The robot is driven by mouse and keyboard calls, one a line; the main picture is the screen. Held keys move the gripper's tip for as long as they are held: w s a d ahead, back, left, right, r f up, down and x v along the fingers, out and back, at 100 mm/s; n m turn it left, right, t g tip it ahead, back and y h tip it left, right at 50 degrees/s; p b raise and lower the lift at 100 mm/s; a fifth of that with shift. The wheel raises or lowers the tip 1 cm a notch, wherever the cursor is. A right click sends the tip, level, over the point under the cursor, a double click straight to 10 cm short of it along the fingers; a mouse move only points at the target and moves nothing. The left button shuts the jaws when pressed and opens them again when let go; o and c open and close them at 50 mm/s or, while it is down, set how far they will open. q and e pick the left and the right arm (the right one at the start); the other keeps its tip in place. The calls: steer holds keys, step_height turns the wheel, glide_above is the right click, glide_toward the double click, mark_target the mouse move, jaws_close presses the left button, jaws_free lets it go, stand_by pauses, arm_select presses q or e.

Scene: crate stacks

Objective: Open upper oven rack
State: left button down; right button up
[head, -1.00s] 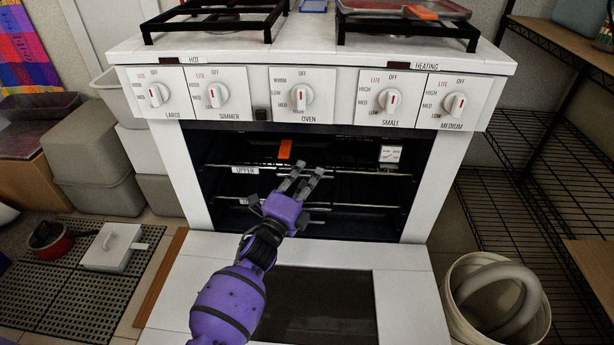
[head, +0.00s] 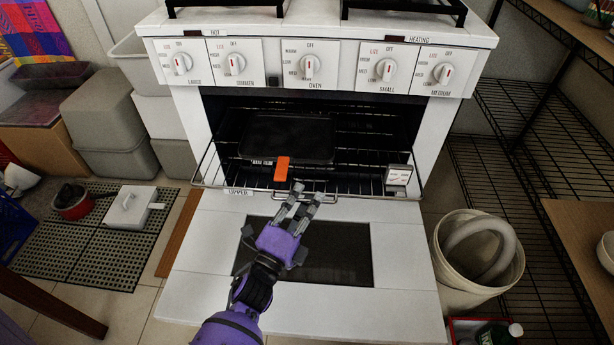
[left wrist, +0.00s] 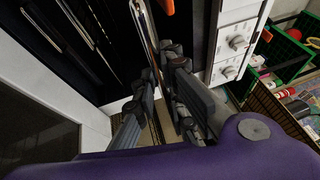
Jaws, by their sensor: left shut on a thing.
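The upper oven rack (head: 345,183) is pulled out of the oven, with its front bar over the lowered oven door (head: 190,268). A dark pan with an orange handle (head: 282,168) lies on the rack, and a small white thermometer (head: 398,176) stands at its right. My left gripper (head: 304,203) is at the middle of the rack's front edge, shut on the front bar. In the left wrist view the fingers (left wrist: 165,100) close around the bar (left wrist: 146,35). The right gripper is out of view.
A white bin with a grey hose (head: 440,262) stands right of the door. A red pot (head: 72,204) and a white lidded box (head: 128,207) sit on a dark grate at left. Wire shelves (head: 525,130) stand at right.

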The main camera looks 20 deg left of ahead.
arm_select(q)
steer(key=s, duration=0.2)
steer(key=s+d, duration=0.1)
steer(key=s, duration=0.1)
steer(key=shift+d+r+p, duration=0.1)
steer(key=shift+r+p, duration=0.1)
steer(key=shift+p, duration=0.15)
steer(key=c, duration=1.9)
jaws_free()
steer(key=shift+f, duration=0.1)
